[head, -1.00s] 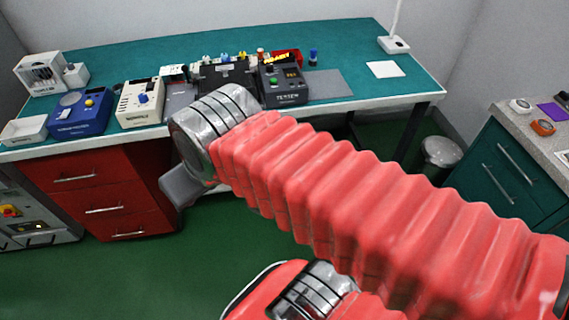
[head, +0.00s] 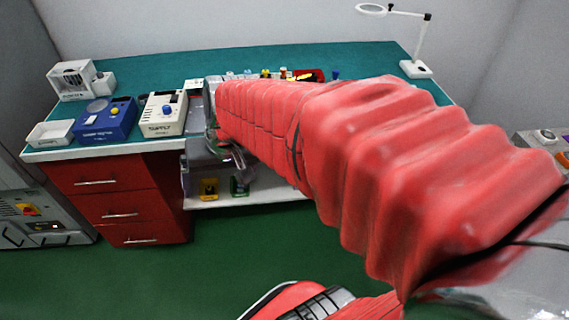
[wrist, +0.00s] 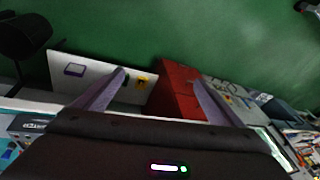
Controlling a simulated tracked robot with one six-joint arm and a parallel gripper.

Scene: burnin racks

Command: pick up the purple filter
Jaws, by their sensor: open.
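A flat, square-looking item with a purple outline and a paler middle (wrist: 74,70) lies on the white lower shelf (wrist: 95,71) in the wrist view; it looks like the purple filter. In the head view my arm covers that part of the shelf, so I cannot see it there.
A yellow item (head: 208,188) and a green item (head: 239,185) stand on the lower shelf beside the red drawers (head: 120,205). The teal bench top (head: 270,60) above carries several devices. A dark round object (wrist: 25,35) is near the shelf's end. The green floor in front is open.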

